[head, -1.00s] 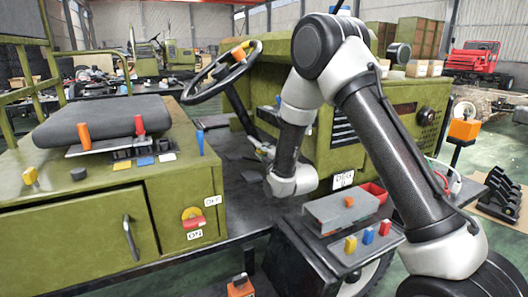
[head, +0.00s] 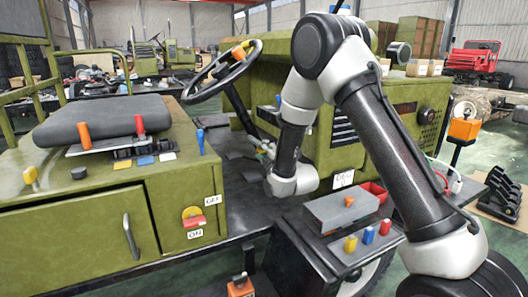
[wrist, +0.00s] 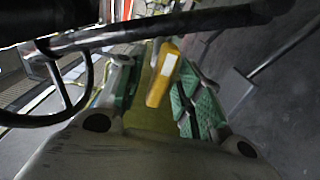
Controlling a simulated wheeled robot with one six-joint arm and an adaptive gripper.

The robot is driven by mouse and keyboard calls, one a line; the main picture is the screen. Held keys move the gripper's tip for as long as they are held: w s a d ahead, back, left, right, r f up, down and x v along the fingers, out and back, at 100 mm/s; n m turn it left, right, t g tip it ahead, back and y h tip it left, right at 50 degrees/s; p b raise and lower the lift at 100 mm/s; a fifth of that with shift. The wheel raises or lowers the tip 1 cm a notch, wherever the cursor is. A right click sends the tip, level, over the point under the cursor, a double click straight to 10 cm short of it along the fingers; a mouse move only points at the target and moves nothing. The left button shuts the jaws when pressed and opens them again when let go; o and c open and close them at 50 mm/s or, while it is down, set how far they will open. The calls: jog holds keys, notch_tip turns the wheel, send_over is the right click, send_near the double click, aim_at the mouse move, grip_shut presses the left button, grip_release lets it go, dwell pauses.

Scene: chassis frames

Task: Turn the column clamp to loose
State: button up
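A yellow lever with a pale label (wrist: 163,72) shows in the wrist view. It looks like the column clamp's handle, but I cannot read the label. My gripper (wrist: 157,80) has its green-padded fingers spread on either side of this lever, with gaps visible; it does not look clamped. In the head view my gripper (head: 265,150) is low beside the steering column, partly hidden by my own arm, and the yellow lever cannot be made out there. The steering wheel (head: 222,72) stands above and left of my gripper.
A dark bar (wrist: 160,28) crosses the top of the wrist view, close to the fingers. The seat (head: 105,122) and green cabinet (head: 75,225) are at left. A grey box (head: 342,210) with coloured levers is below my arm. The dark floor (head: 245,195) between is mostly clear.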

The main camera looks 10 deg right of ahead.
jog(key=v, duration=1.1)
jog(key=shift+s, duration=0.4)
jog(key=shift+d, duration=0.1)
